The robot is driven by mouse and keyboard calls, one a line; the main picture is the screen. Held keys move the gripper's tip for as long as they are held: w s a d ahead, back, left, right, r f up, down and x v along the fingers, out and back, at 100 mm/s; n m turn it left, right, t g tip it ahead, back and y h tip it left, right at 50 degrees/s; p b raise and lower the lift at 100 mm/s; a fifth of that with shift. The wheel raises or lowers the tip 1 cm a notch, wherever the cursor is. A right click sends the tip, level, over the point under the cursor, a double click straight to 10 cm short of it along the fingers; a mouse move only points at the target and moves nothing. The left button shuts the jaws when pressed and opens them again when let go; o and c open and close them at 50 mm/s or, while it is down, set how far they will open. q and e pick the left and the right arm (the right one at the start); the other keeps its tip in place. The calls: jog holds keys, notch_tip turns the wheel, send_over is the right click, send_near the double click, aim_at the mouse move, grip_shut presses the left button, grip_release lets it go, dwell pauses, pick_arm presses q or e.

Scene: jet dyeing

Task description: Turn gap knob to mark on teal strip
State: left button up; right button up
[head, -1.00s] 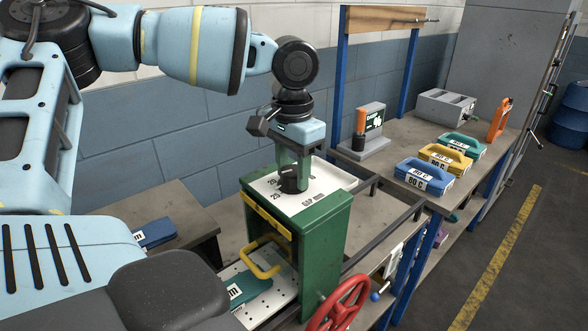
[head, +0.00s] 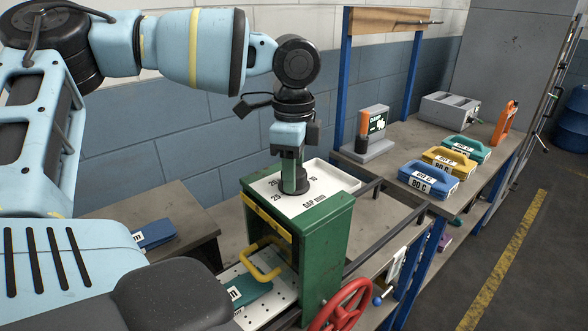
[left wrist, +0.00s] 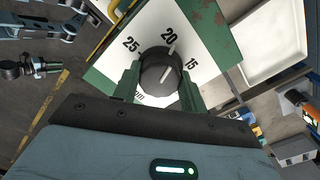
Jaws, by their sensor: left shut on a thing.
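The black gap knob (left wrist: 158,70) sits on the white dial plate of the green stand, marked 25, 20 and 15. My left gripper (head: 292,180) points down from above and is shut on the knob, one finger on each side. In the left wrist view, white marks on the knob lie toward the 20 and 15 side; the exact reading is hard to tell. The teal strip (head: 250,290) lies on the perforated plate at the stand's foot, below the yellow handle. Its white label is partly cut off from view, so its mark is unreadable. My right gripper is out of view.
A red handwheel (head: 342,306) is at the stand's lower front. A white tray (head: 338,177) adjoins the dial plate. Blue, yellow and teal handled blocks (head: 428,179) stand on the right bench. A blue piece (head: 155,234) lies on the left table.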

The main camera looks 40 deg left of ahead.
pick_arm(q)
jog(key=m, duration=0.5)
jog(key=shift+r+m, duration=0.1)
jog(key=shift+m, duration=2.4)
jog(key=o, duration=1)
jog(key=shift+r, duration=3.9)
jog(key=shift+d+f, duration=0.1)
